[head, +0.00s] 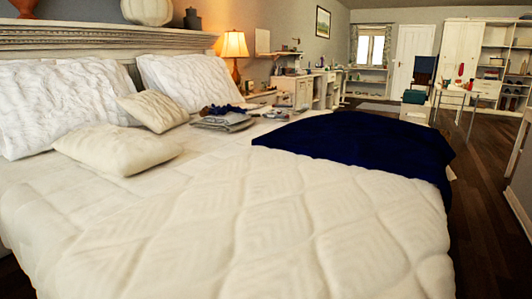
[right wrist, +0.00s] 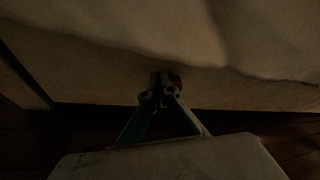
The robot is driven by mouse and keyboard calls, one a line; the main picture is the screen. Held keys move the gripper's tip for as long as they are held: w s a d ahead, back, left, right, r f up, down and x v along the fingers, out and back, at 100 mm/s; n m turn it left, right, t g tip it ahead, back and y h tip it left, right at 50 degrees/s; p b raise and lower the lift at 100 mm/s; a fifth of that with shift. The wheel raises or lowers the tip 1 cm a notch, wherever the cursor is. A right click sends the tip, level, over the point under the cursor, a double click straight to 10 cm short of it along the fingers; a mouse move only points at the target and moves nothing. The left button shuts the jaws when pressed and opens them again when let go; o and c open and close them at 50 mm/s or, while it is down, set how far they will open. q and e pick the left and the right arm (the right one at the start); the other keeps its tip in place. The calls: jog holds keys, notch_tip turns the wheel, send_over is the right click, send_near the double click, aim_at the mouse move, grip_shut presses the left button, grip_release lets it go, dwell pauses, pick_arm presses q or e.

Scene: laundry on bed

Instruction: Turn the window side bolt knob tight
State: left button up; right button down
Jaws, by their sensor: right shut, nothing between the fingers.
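No bolt knob can be made out in either view. A small window (head: 371,48) with curtains shows on the far wall in the head view. My right gripper (right wrist: 165,80) shows in the dark right wrist view, shut and empty, with its fingertips together. It points at the pale lower side of what looks like the bed, under a hanging cover edge (right wrist: 210,45). I cannot tell whether the fingertips touch that side. A small reddish patch shows at the fingertips, too dark to identify. My left gripper is in neither view.
A large bed with a cream quilt (head: 230,225) fills the head view's foreground. A dark blue blanket (head: 365,145), pillows (head: 195,82) and folded clothes (head: 225,121) lie on it. A lit lamp (head: 234,46) stands behind. Dark wooden floor (head: 488,190) is open at right.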

jog(key=shift+w+d+f, duration=0.1)
jog(key=shift+w+d+r, duration=0.1)
jog(key=shift+w+r, duration=0.2)
jog(key=shift+r, duration=0.05)
dwell(0.5)
jog(key=shift+w+d+r, duration=0.3)
jog(key=shift+w+d, duration=0.05)
jog(key=shift+w, duration=0.15)
jog(key=shift+w+d, duration=0.1)
jog(key=shift+w, duration=0.1)
jog(key=shift+r, duration=0.2)
dwell(0.3)
jog(key=s+d, duration=0.3)
jog(key=d, duration=0.2)
jog(key=shift+s+r, duration=0.15)
jog(key=shift+s, duration=0.1)
dwell(0.4)
